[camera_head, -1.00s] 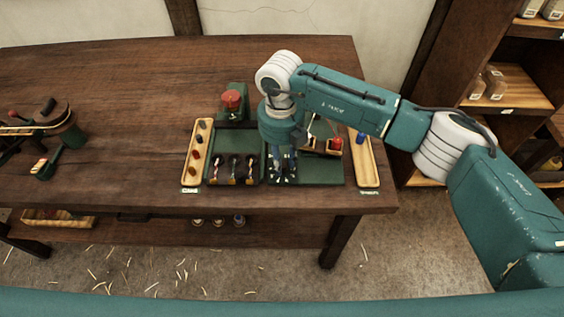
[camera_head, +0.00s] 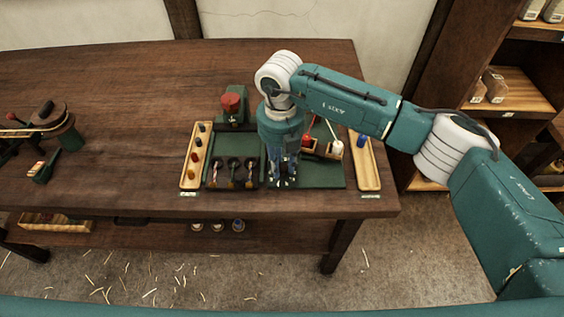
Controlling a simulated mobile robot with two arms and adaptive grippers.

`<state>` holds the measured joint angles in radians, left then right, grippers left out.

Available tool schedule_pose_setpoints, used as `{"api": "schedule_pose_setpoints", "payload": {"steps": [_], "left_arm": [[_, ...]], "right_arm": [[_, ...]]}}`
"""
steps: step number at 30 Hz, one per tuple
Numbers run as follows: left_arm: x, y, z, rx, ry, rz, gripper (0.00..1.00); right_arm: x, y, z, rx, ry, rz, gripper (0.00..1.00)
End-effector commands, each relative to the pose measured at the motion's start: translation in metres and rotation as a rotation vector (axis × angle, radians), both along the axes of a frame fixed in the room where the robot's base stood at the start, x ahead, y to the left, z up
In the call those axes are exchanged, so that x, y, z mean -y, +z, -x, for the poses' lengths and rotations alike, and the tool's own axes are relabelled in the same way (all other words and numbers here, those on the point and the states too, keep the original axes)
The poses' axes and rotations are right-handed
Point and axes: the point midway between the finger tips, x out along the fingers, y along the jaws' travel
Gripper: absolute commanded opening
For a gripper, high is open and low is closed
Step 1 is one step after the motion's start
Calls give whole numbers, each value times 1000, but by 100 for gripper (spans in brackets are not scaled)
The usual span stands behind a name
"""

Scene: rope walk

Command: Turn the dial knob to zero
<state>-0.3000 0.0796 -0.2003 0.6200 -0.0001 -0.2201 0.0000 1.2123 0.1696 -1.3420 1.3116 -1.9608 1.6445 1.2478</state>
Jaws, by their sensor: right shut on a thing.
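My right gripper (camera_head: 282,182) points straight down over the dark green mat (camera_head: 322,174) on the bench. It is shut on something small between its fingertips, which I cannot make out. A red round knob (camera_head: 231,101) sits on a green block behind and left of the gripper, apart from it. I cannot tell whether this is the dial knob, and no scale or zero mark is readable. My left gripper is not in view.
A wooden tray with small pegs (camera_head: 190,180) stands left of the mat, beside a dark rack (camera_head: 232,173). Another wooden tray (camera_head: 369,178) stands right. Red and pale pieces (camera_head: 335,147) lie behind the gripper. A green device (camera_head: 70,136) is far left; the bench between is clear.

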Motion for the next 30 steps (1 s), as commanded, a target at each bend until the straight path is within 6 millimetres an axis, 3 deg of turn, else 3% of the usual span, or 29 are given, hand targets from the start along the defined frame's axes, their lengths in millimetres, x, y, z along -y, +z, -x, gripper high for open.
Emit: {"api": "schedule_pose_setpoints", "payload": {"steps": [2, 3, 5, 17, 30], "left_arm": [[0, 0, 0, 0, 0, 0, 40], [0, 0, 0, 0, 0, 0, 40], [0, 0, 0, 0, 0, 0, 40], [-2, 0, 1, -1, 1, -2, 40], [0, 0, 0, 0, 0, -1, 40]], "right_arm": [[0, -2, 3, -10, 3, 3, 0], [0, -2, 3, -10, 3, 3, 30], [0, -2, 3, -9, 3, 3, 42], [-1, 7, 0, -1, 2, -1, 43], [-1, 92, 1, -1, 2, 0, 43]]}}
